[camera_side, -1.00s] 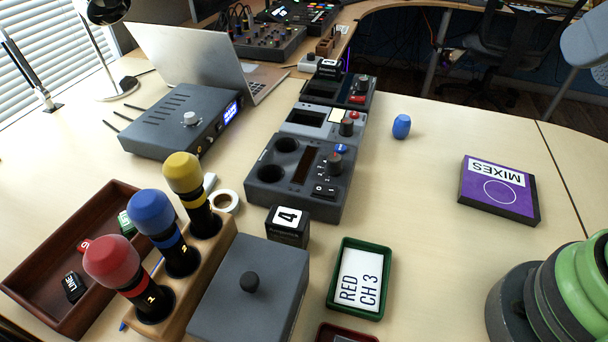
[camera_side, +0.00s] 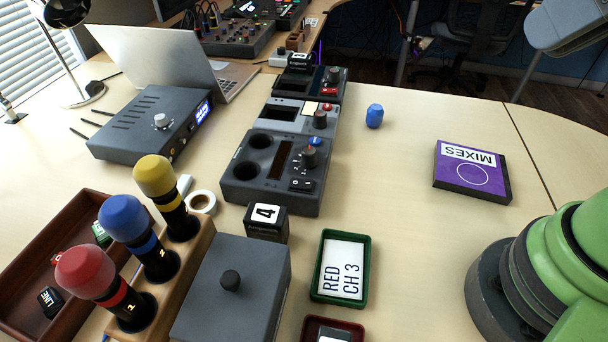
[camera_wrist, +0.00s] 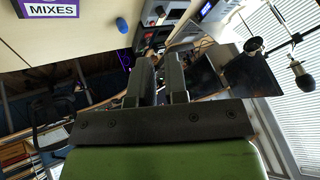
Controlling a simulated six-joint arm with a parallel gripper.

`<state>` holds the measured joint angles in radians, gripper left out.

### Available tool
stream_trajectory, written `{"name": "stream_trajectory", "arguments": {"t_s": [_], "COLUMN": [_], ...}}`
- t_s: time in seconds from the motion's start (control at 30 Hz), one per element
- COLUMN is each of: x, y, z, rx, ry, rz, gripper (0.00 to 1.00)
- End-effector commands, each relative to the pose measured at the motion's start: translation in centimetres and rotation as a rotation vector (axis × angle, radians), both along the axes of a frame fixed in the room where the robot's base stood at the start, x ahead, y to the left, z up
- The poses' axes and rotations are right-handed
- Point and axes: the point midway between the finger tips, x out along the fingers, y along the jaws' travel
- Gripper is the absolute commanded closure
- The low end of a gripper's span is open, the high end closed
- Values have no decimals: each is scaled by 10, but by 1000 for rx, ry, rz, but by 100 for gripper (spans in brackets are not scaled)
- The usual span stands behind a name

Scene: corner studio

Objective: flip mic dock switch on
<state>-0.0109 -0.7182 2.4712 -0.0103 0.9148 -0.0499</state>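The mic dock (camera_side: 240,188) is a dark grey unit in the middle of the side view, with two round wells, a slot, a knob and a blue button. Its black rocker switch (camera_side: 301,185), with white marks, sits at the near right corner of its top. I cannot tell which way the rocker is tilted. My gripper (camera_wrist: 158,62) shows only in the wrist view: two dark parallel fingers stand apart with nothing between them. It points toward the far desk and screens. The side view shows no gripper near the dock.
Similar grey units (camera_side: 300,115) stand right behind the dock. A number 4 block (camera_side: 266,223), a grey lidded box (camera_side: 231,290) and a green tray (camera_side: 341,268) lie in front. Three microphones (camera_side: 155,255) stand at left. The table right of the dock is mostly clear.

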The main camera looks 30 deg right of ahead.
Motion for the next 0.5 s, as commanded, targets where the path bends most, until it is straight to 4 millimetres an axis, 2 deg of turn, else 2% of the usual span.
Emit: {"name": "stream_trajectory", "arguments": {"t_s": [0.17,0.33,0.5], "x": [24,60,96], "y": [8,23,43], "z": [10,14,8], "rx": [-148,-338,-504], "ry": [44,91,124], "rz": [256,639,1041], "gripper": [100,100,100]}}
